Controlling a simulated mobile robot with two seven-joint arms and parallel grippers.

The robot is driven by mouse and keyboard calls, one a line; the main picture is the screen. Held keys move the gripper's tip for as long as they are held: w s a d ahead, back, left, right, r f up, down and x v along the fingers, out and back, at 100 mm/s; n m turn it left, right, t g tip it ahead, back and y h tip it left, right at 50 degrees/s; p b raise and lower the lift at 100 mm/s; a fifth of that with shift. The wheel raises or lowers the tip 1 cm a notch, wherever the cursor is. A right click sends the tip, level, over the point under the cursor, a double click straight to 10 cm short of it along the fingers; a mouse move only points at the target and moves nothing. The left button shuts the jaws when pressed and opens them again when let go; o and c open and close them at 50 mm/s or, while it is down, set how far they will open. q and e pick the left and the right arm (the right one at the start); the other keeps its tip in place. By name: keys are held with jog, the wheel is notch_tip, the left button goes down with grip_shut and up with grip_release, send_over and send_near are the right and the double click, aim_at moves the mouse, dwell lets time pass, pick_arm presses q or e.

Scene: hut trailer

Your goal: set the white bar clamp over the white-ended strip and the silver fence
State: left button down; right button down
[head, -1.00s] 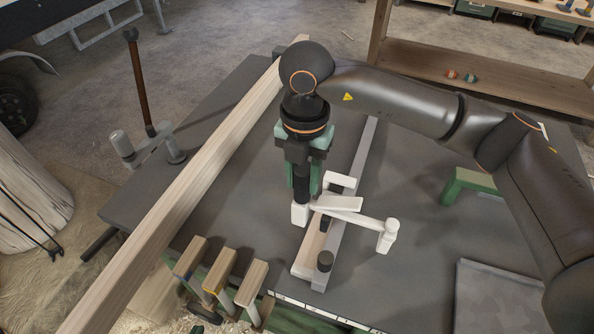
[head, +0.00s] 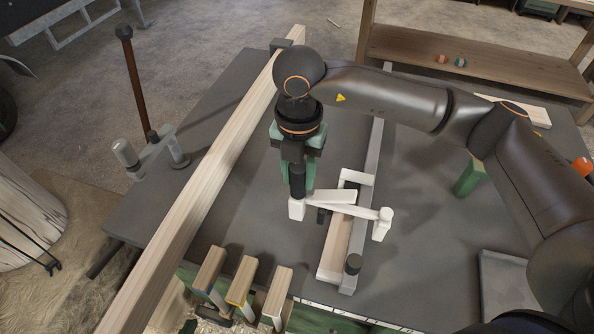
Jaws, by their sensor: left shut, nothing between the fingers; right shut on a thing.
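The white bar clamp (head: 350,206) is held by its black handle (head: 297,182) in my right gripper (head: 297,178), which is shut on it. Its bar lies across the pale wooden strip (head: 338,243) and the silver fence (head: 377,150), with one white end left of the strip and the other (head: 383,216) right of the fence. I cannot tell whether the clamp touches them. The strip lies along the fence's left side, its white end (head: 328,277) toward me. A white bracket (head: 356,176) shows just beyond the clamp. My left gripper is not in view.
A long timber beam (head: 200,190) runs along the left of the dark table (head: 250,205). Several wood-topped blocks (head: 241,280) stand at the front edge.

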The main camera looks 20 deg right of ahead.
aim_at(299, 196)
jog(key=shift+f+b, duration=2)
jog(key=shift+f, duration=1.4)
grip_release()
jog(key=shift+r+p, duration=2.75)
jog(key=shift+r, duration=1.8)
jog(key=shift+f, duration=0.1)
